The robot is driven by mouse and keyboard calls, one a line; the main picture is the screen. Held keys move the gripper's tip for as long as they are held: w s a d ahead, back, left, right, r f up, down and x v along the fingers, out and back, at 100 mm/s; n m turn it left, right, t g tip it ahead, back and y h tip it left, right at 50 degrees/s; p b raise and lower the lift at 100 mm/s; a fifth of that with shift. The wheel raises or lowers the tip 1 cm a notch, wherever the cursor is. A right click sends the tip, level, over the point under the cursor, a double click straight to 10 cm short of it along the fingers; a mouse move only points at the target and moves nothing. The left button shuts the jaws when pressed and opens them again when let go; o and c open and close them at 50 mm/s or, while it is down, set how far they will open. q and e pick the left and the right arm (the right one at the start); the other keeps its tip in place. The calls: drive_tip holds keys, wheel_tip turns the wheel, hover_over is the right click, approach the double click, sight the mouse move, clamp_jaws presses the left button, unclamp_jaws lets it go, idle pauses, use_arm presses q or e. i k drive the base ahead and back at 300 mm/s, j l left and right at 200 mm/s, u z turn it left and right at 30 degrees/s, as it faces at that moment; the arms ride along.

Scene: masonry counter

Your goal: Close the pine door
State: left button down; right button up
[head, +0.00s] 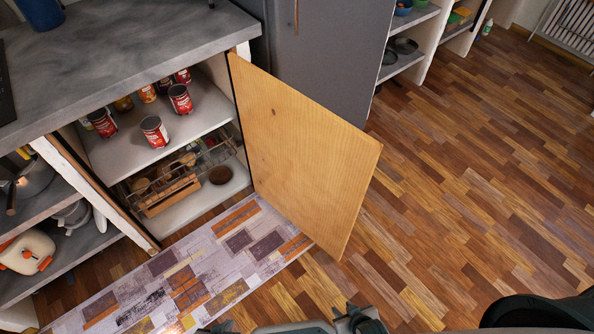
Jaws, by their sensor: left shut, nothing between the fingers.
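The pine door (305,145) is a light wooden panel hinged on the right side of the lower cabinet. It stands wide open, swung out over the floor and the edge of the rug. My left gripper (358,318) shows only partly at the bottom edge, below the door's lower corner. It is shut, empty and apart from the door. My right gripper is not seen. The open cabinet (205,130) shows two shelves, with several red cans (154,131) above and a wire rack (168,187) below.
A grey countertop (120,50) runs above the cabinet. A patterned rug (190,270) lies in front of it. A grey fridge (325,55) stands just behind the door. Open shelves with pots (30,190) are at left. The wooden floor (480,180) at right is clear.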

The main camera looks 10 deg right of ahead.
sight(313, 166)
drive_tip(key=l+u, duration=0.2)
drive_tip(key=l, duration=0.3)
drive_tip(key=l+u, duration=0.2)
drive_tip(key=l, duration=0.25)
drive_tip(key=k+l+u, duration=0.2)
drive_tip(key=l, duration=0.25)
drive_tip(key=k+l+u, duration=0.2)
drive_tip(key=l, duration=0.25)
drive_tip(key=i+l+u, duration=0.15)
drive_tip(key=l+u, duration=0.25)
drive_tip(key=l, duration=0.45)
drive_tip(key=l+u, duration=0.45)
drive_tip(key=l, duration=0.4)
drive_tip(key=i+l+u, duration=0.1)
drive_tip(key=l, duration=0.2)
drive_tip(key=i+l+u, duration=0.15)
drive_tip(key=l, duration=0.2)
drive_tip(key=i+l+u, duration=0.1)
drive_tip(key=k+l+z, duration=0.15)
drive_tip(key=k, duration=0.3)
drive_tip(key=k+l+z, duration=0.15)
drive_tip(key=k, duration=0.35)
drive_tip(key=l, duration=0.1)
